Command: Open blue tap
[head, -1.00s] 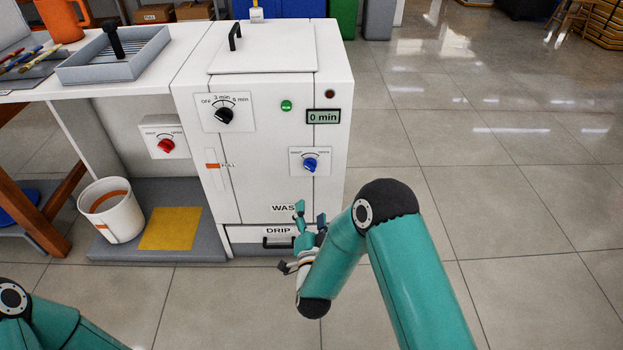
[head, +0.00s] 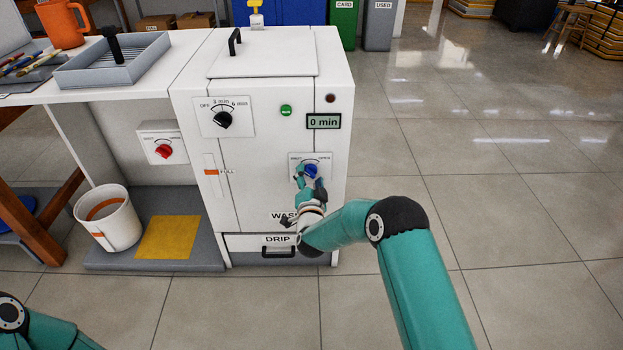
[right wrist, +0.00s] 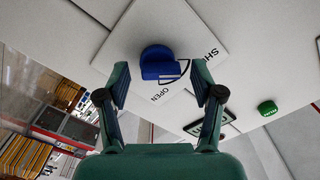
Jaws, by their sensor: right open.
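The blue tap (head: 311,170) is a round knob on a white plate marked SHUT and OPEN, on the front of the white wash cabinet. It also shows in the right wrist view (right wrist: 157,63), upper middle. My right gripper (head: 309,179) is open and empty just in front of the tap. In the right wrist view my right gripper (right wrist: 160,82) has its fingers spread to either side of the knob, which appears slightly beyond the fingertips; contact cannot be told. My left gripper is out of view; only part of that arm shows at lower left.
A black timer dial (head: 222,120), a green button (head: 286,110) and a "0 min" display (head: 323,121) sit above the tap. A red tap (head: 164,151) is on the panel to the left. A DRIP drawer (head: 277,253) is below. The floor at right is clear.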

